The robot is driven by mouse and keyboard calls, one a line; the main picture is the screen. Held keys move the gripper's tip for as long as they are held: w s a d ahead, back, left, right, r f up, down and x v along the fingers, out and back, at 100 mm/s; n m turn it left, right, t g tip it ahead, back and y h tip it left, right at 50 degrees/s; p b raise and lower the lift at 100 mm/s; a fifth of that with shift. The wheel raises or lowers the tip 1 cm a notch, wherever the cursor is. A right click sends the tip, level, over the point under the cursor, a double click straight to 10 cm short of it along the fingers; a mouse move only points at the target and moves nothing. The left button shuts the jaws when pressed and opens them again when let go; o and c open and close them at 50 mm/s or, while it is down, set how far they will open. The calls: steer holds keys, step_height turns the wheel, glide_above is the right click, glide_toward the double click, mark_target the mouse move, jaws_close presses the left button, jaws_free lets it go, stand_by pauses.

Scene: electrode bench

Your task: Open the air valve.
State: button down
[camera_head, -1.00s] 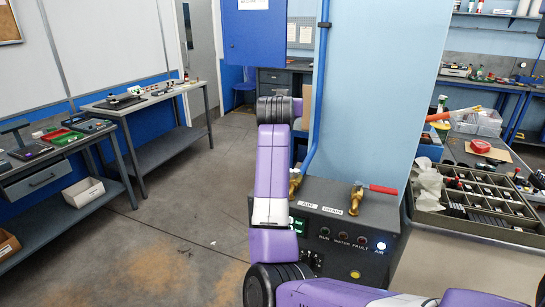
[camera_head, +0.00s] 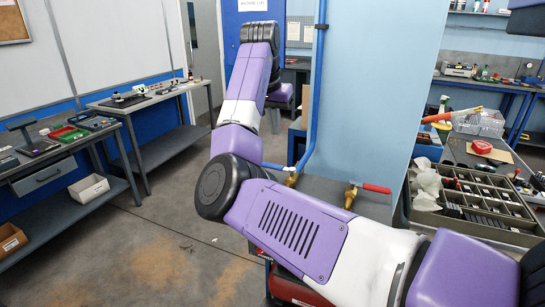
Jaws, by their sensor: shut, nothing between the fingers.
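A brass valve (camera_head: 292,179) stands on top of the dark cabinet (camera_head: 325,190), at the foot of a blue pipe. What looks like its blue lever (camera_head: 273,166) points left, partly hidden by my arm. The earlier view puts the AIR label in front of this valve. A second brass valve (camera_head: 350,196) with a red lever (camera_head: 376,189) stands to its right, behind the DRAIN label in the earlier view. My arm crosses the middle of the view. I cannot see my gripper. The labels and most of the cabinet's front are hidden behind my arm.
The blue pipe (camera_head: 316,100) runs up beside a pale blue wall panel (camera_head: 385,90). A divided parts tray (camera_head: 480,232) lies on the right-hand bench. Benches (camera_head: 160,98) line the left wall. The floor (camera_head: 150,220) between them and the cabinet is clear.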

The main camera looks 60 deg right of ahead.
mark_target(278, 167)
stand_by(0.3)
steer(key=p+x, duration=0.1)
steer(key=x, duration=0.8)
steer(key=shift+d+f, duration=0.1)
steer(key=a, duration=0.1)
steer(key=a+p, duration=0.1)
steer(key=shift+a+f, duration=0.25)
steer(key=shift+a, duration=0.1)
steer(key=shift+s+a+f, duration=0.1)
steer(key=shift+s+a, duration=0.05)
steer(key=shift+a, duration=0.35)
